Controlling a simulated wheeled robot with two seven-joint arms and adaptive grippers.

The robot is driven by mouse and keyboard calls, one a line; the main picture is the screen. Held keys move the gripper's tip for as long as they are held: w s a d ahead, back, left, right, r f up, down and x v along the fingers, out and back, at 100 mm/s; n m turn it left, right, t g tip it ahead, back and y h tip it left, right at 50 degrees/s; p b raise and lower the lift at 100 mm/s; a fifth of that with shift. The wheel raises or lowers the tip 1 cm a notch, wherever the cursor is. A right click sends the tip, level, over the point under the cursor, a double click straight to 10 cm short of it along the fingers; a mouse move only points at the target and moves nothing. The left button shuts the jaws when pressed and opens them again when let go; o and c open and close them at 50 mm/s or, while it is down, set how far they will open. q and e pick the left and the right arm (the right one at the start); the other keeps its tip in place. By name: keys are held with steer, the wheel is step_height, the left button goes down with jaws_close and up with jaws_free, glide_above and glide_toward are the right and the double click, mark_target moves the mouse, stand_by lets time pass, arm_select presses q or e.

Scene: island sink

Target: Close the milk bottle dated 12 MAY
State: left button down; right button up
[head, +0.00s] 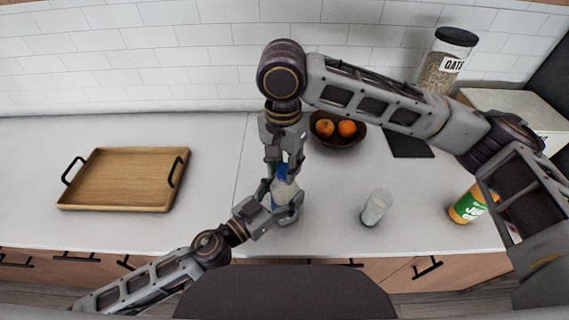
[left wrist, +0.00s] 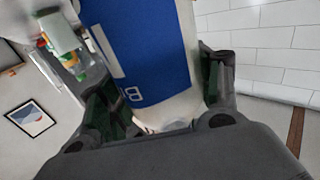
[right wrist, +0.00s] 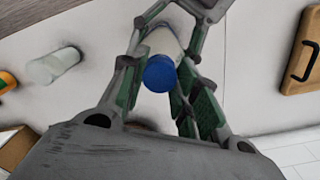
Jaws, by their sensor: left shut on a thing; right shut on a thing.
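A white milk bottle (head: 285,213) with a blue label stands on the island counter; its label (left wrist: 150,45) fills the left wrist view, and no date is readable. My left gripper (head: 277,204) is shut around the bottle's body, and its fingers (left wrist: 160,95) show on both sides. My right gripper (head: 283,158) points down from above, its fingers (right wrist: 163,85) shut on the blue cap (right wrist: 160,73). The cap (head: 281,171) is in line with the bottle's top; whether it is seated or threaded cannot be told.
A pale whitish container (head: 376,208) stands to the right, with a juice bottle (head: 467,207) beyond it. A fruit bowl (head: 338,143) sits behind, and an oats jar (head: 447,62) stands at the back right. A wooden tray (head: 120,180) lies left. The counter between tray and bottle is clear.

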steer(key=m, duration=0.4)
steer(key=shift+a+m, duration=0.1)
steer(key=shift+m, duration=0.3)
steer(key=m, duration=0.5)
steer(key=shift+m, duration=0.4)
steer(key=shift+w, duration=0.1)
steer(key=o, duration=0.7)
steer(key=shift+c, duration=0.2)
steer(key=shift+r, duration=2.2)
steer(key=shift+c, duration=0.3)
